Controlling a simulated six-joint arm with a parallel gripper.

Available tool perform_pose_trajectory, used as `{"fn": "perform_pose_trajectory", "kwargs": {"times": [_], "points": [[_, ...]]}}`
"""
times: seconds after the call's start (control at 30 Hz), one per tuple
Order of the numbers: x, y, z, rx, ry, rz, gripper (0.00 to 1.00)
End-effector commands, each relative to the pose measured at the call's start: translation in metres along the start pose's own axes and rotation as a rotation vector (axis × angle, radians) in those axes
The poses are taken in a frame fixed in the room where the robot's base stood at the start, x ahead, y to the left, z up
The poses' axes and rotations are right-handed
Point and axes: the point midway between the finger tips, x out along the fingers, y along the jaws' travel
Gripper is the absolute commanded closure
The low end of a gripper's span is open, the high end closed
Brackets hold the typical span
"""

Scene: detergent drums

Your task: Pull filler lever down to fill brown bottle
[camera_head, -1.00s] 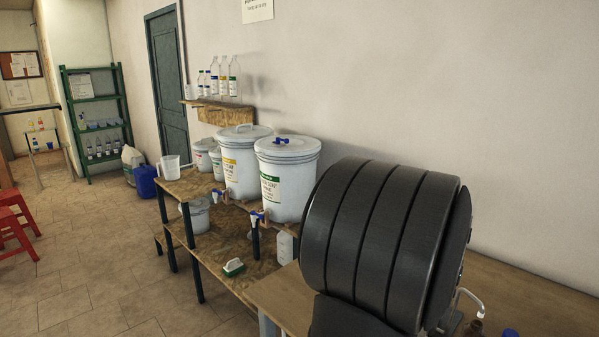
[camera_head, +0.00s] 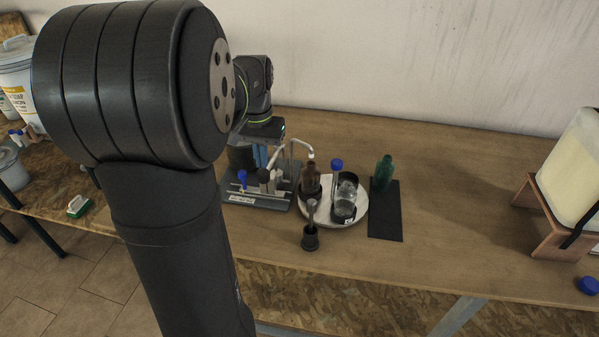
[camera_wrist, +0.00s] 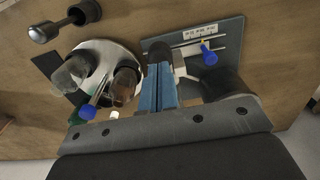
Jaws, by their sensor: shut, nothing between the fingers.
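The brown bottle (camera_head: 312,180) stands upright on a round white tray, under the tip of the curved filler spout (camera_head: 303,147). It also shows in the wrist view (camera_wrist: 124,80). The filler's flat base plate (camera_head: 240,202) lies left of the tray. A blue knob on a thin stem (camera_head: 242,176), which looks like the lever's handle, shows over the plate and in the wrist view (camera_wrist: 208,57). My gripper (camera_wrist: 158,70) is shut and empty, its blue fingers pointing down over the filler, beside the knob. In the head view it is partly hidden behind my arm. I cannot tell whether it touches anything.
The white tray (camera_head: 326,221) also holds a clear glass jar (camera_head: 346,198) and a blue-topped item (camera_head: 337,166). A green bottle (camera_head: 384,173) stands at a black mat (camera_head: 385,225). A dark cup (camera_head: 310,241) holding a rod stands in front. A large cream-filled container (camera_head: 575,170) is at right.

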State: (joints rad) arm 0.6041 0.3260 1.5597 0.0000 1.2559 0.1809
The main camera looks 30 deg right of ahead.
Motion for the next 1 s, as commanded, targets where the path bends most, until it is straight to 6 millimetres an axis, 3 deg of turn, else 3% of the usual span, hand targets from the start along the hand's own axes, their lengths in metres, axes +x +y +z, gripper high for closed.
{"fn": "perform_pose_trajectory", "kwargs": {"times": [0.37, 1.0], "points": [[0.001, 0.000, 0.000, 0.000, 0.000, 0.000, 1.00], [0.023, 0.000, 0.002, 0.000, -0.002, 0.000, 1.00]]}}
